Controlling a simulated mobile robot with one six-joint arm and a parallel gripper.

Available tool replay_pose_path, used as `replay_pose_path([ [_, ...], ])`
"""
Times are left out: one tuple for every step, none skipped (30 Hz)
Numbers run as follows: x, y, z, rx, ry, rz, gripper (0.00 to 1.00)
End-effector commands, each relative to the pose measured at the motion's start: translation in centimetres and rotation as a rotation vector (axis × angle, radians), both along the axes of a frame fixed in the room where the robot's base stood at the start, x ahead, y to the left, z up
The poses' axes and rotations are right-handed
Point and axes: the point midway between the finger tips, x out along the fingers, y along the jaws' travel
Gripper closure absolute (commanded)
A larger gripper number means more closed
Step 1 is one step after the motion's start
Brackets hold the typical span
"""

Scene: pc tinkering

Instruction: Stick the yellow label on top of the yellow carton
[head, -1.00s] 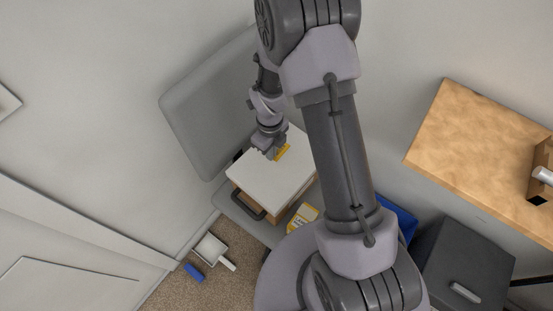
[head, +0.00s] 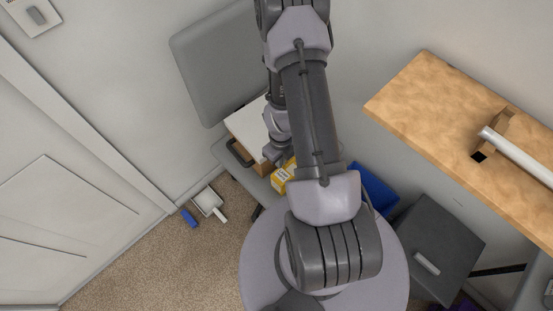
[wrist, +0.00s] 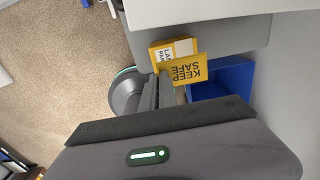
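In the head view the yellow carton (head: 283,175) sits on the grey seat, beside the white-topped box. My gripper (head: 275,153) is close by and above it there. The label cannot be made out clearly in the head view.
A white-topped wooden box (head: 246,119) with a dark handle stands on the grey seat (head: 226,152), in front of the grey backrest (head: 217,62). A blue bin (head: 372,187) is right of the carton. A wooden worktop (head: 425,95) is at right. A dustpan (head: 208,201) lies on the floor.

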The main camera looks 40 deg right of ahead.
Motion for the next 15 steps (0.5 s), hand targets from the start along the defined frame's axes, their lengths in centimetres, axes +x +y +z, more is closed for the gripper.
replay_pose_path([
  [0.0,0.0,0.1,0.0,0.001,-0.001,1.0],
  [0.0,0.0,-0.3,0.0,0.001,-0.001,1.0],
  [0.0,0.0,-0.9,0.0,0.001,0.0,1.0],
  [0.0,0.0,-1.4,0.0,0.001,0.0,1.0],
  [0.0,0.0,-2.0,0.0,0.001,0.001,1.0],
  [0.0,0.0,-2.7,0.0,0.001,0.0,1.0],
  [0.0,0.0,-3.3,0.0,0.001,0.0,1.0],
  [0.0,0.0,-3.9,0.0,0.001,0.001,1.0],
  [0.0,0.0,-4.6,0.0,0.001,0.001,1.0],
  [0.0,0.0,-5.1,0.0,0.001,0.0,1.0],
  [0.0,0.0,-5.6,0.0,0.001,0.001,1.0],
  [0.0,0.0,-6.2,0.0,0.001,0.001,1.0],
  [0.0,0.0,-6.7,0.0,0.001,0.0,1.0],
  [0.0,0.0,-7.1,0.0,0.001,0.0,1.0],
  [0.0,0.0,-7.6,0.0,0.001,0.001,1.0],
])
